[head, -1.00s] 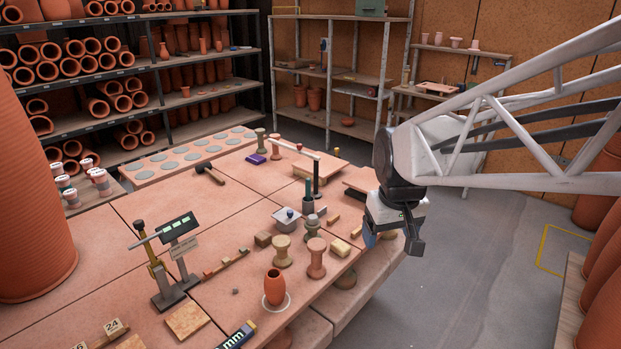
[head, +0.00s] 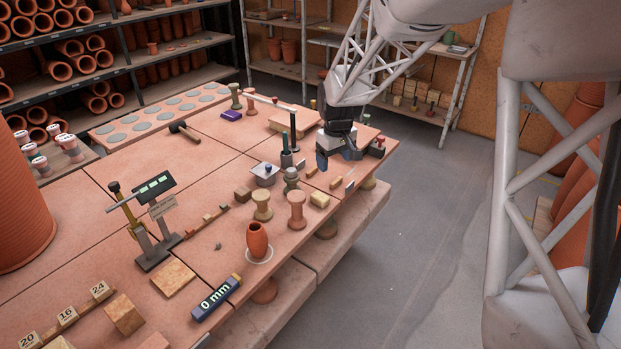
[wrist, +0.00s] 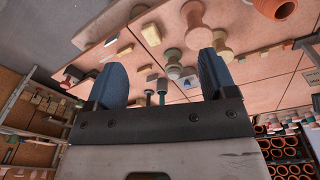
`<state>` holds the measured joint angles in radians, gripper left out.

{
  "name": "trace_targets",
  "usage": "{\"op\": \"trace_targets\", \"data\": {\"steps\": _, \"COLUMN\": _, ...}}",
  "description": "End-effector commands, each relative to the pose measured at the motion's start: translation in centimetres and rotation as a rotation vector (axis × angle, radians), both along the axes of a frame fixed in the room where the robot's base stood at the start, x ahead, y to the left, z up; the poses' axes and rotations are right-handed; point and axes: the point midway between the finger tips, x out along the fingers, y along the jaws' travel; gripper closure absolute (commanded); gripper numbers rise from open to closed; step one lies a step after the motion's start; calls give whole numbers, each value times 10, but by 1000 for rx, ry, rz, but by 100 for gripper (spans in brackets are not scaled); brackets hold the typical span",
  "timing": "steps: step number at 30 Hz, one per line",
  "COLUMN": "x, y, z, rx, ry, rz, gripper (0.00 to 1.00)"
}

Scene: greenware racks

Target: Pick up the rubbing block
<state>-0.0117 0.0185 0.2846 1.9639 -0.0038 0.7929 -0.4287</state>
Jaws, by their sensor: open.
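My gripper (head: 338,158) is open and empty, over the right part of the tile-topped table near its edge. In the wrist view its two blue fingers (wrist: 160,70) stand wide apart, with tabletop items beyond them. I cannot tell for sure which item is the rubbing block. A pale yellow block (head: 320,200) lies near the table's front edge, nearer the head camera than my gripper; it also shows in the wrist view (wrist: 151,34). A brown block (head: 243,193) lies further left. A dark item with a red top (head: 378,145) is just right of my gripper.
A dark upright post (head: 293,130) carries a pale bar. Open floor (head: 425,215) lies to the right.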

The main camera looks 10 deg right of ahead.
Motion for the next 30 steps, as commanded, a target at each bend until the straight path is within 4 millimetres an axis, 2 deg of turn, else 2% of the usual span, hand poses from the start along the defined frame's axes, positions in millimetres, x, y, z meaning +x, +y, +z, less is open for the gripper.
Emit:
{"op": "trace_targets", "data": {"steps": 1, "x": 12, "y": 1, "z": -11, "rx": -1, "ry": 7, "rz": 12, "gripper": 22}}
{"op": "trace_targets", "data": {"steps": 6, "x": 46, "y": 3, "z": -43, "rx": -4, "ry": 23, "rz": 60, "gripper": 22}}
{"op": "trace_targets", "data": {"steps": 18, "x": 119, "y": 8, "z": -132, "rx": -7, "ry": 59, "rz": 170, "gripper": 22}}
{"op": "trace_targets", "data": {"steps": 24, "x": 146, "y": 10, "z": -175, "rx": -9, "ry": 72, "rz": 220, "gripper": 22}}
{"op": "trace_targets", "data": {"steps": 30, "x": 160, "y": 11, "z": -201, "rx": -8, "ry": 80, "rz": 248, "gripper": 22}}
